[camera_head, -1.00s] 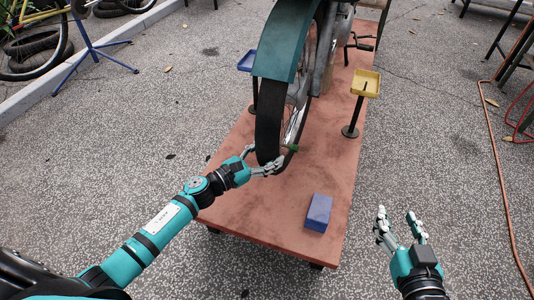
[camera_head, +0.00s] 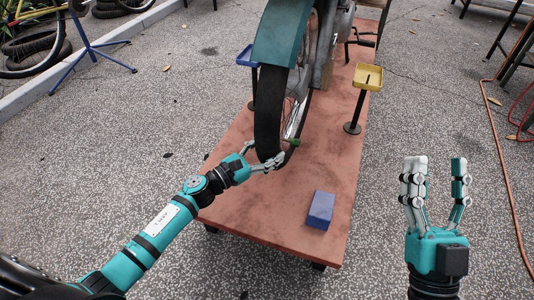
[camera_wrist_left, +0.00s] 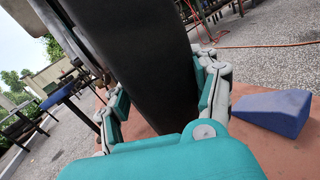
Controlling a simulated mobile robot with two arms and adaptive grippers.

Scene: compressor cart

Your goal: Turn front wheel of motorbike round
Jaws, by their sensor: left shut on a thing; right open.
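The motorbike's front wheel (camera_head: 268,115) has a black tyre under a teal fender (camera_head: 284,35). It is at the front middle of the red-brown platform. My left gripper (camera_head: 264,157) is shut on the lower front of the tyre, one finger on each side. In the left wrist view, the fingers (camera_wrist_left: 165,95) flank the black tyre (camera_wrist_left: 152,60). A small green piece (camera_head: 292,142) shows beside the wheel on its right. My right gripper (camera_head: 435,178) is open and empty, fingers pointing up, right of the platform. Part of the wheel's far side is hidden.
The platform (camera_head: 260,225) bears a blue wedge block (camera_head: 320,210) near its front right. A yellow tray on a stand (camera_head: 368,77) is right of the wheel, a blue tray (camera_head: 245,57) left of it. An orange hose (camera_head: 500,180) lies on the ground at right.

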